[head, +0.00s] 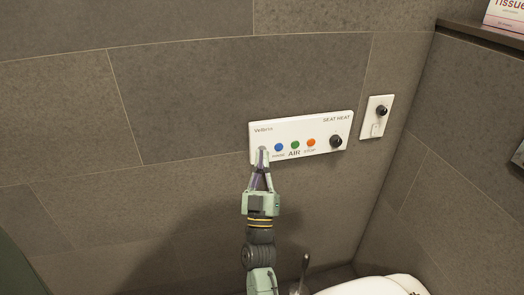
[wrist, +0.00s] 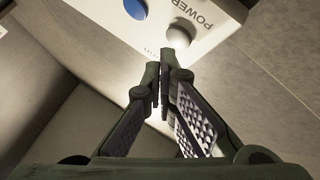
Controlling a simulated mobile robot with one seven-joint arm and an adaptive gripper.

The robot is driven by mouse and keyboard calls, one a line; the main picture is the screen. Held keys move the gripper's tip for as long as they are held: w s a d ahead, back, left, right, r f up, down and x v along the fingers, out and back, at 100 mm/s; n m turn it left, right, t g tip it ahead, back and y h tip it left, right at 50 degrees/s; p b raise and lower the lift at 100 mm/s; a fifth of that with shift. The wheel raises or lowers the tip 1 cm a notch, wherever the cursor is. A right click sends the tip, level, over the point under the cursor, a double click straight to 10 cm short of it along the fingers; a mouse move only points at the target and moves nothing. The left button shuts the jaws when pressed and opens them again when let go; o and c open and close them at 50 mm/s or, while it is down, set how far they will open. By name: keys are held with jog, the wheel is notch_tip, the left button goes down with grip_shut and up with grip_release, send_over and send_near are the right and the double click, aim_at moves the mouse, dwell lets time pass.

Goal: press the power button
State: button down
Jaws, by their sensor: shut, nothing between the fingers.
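The white control panel (head: 318,122) is fixed to the tiled wall in the head view, with blue (head: 279,147), green (head: 295,145) and orange (head: 311,142) buttons and a black knob (head: 336,141). In the wrist view the pale round power button (wrist: 179,37) sits beside the word POWER, with the blue button (wrist: 136,8) to its left. My gripper (head: 262,152) is shut and empty at the panel's lower left corner. In the wrist view its fingertips (wrist: 163,62) are just below the power button. I cannot tell whether they touch it. In the head view they largely cover that spot.
A small white wall plate (head: 376,116) with a black knob is right of the panel. A white toilet (head: 375,286) and a brush handle (head: 304,268) are at the bottom. A tissue box (head: 505,15) stands on the ledge at upper right. The wall left of the panel is bare.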

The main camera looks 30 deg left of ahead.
jog(key=shift+w+a, duration=0.3)
jog(key=shift+a, duration=0.05)
jog(key=shift+w+a, duration=0.15)
dwell(0.5)
jog(key=shift+s+d, duration=0.45)
jog(key=shift+d, duration=0.05)
jog(key=s+d+p, duration=0.1)
jog(key=s+d, duration=0.3)
jog(key=shift+d, duration=0.25)
dwell(0.5)
dwell(0.3)
